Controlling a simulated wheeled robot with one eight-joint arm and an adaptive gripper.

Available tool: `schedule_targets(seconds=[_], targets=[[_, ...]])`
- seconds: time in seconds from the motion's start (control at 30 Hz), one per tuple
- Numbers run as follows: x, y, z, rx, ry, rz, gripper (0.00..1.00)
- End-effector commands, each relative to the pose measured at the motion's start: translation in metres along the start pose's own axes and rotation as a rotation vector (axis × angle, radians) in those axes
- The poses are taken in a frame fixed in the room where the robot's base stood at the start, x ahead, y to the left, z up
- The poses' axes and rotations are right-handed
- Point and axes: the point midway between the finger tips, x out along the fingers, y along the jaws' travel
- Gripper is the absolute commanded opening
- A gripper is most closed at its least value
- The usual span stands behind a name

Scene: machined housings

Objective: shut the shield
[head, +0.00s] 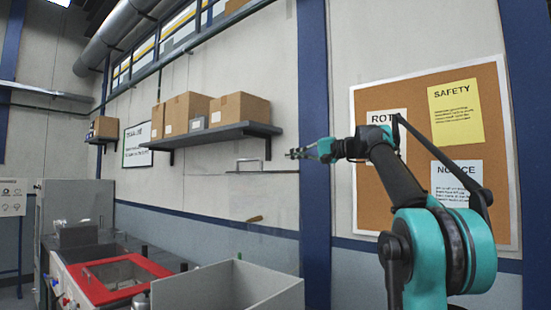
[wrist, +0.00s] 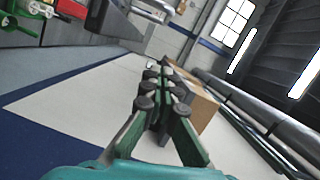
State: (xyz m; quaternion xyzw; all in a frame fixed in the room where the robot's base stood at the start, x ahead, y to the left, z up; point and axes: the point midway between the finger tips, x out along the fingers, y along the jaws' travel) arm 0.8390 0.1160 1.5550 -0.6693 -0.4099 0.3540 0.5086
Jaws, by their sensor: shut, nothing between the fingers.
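What looks like the shield is a clear pane (head: 265,172) in the head view, seen mainly by its thin top edge, with a U-shaped metal handle (head: 249,163) on it. It appears to stand raised above an open grey-walled housing (head: 228,288). Its lower part is hard to make out against the wall. My gripper (head: 293,153) is up in the air near the right end of that edge, slightly above it in the picture. I cannot tell whether they touch. The wrist view shows my fingers (wrist: 158,95) closed together with nothing between them; the shield cannot be made out there.
A red-framed basin (head: 115,278) stands left of the housing, with small metal parts around it. A brown handle-like piece (head: 254,219) shows above the housing. A wall shelf (head: 215,134) carries cardboard boxes (head: 240,108). A blue post (head: 314,200) and a notice board (head: 430,150) are behind my arm.

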Motion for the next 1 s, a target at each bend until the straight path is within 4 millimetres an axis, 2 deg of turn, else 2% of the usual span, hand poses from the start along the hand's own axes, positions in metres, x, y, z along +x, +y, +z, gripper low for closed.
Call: schedule_targets(seconds=[0.47, 0.73, 1.0], targets=[[0.091, 0.000, 0.001, -0.001, -0.003, 0.000, 0.00], [0.097, 0.000, 0.032, 0.000, -0.001, 0.000, 0.00], [0.099, 0.000, 0.040, 0.000, -0.001, 0.000, 0.00]])
